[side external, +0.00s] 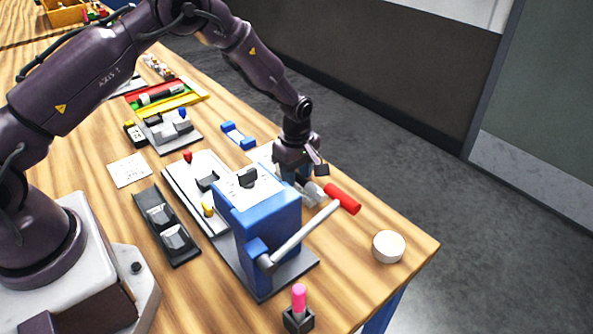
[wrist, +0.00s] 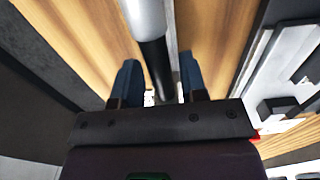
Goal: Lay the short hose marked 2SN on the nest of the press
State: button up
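The blue press (side external: 268,228) stands on a grey base near the front of the table. My gripper (side external: 308,178) is low behind it, pointing down, partly hidden. In the wrist view its two blue fingers (wrist: 158,85) are apart, with a light grey and black tube (wrist: 155,60) running between them, probably a hose. I cannot tell whether they touch it. A silvery piece (side external: 314,194) shows beside my gripper in the side view, probably the tube's end. No 2SN marking is readable. The nest is hidden.
The press lever (side external: 302,235) slants up towards a red grip (side external: 343,198). A white round piece (side external: 388,246) sits near the right corner. A pink-topped item (side external: 299,298) stands in front. A dark tray (side external: 166,226) and a coloured tray (side external: 168,98) lie left and behind.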

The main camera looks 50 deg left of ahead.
jog(key=shift+o, duration=0.2)
notch_tip(320, 180, up, 13)
notch_tip(320, 180, up, 8)
jog(key=m+t, duration=0.1)
jog(key=m, duration=0.2)
send_over(298, 173)
jog(key=s, duration=0.3)
jog(key=s+r+m+t, duration=0.1)
jog(key=s+r+m, duration=0.4)
jog(key=s, duration=0.4)
jog(key=s+d+r+m+t, duration=0.1)
jog(key=s+r+m+t, duration=0.1)
jog(key=s+r+m, duration=0.3)
jog(key=s+r, duration=0.2)
jog(key=s, duration=0.1)
jog(key=shift+s+r, duration=0.2)
jog(key=shift+s, duration=0.15)
jog(key=shift+o, duration=0.5)
jog(key=s+m+t, duration=0.1)
jog(key=s+m, duration=0.4)
jog(key=s, duration=0.2)
jog(key=shift+s+d+f+t, duration=0.2)
jog(key=shift+f+t, duration=0.1)
jog(key=shift+f, duration=0.1)
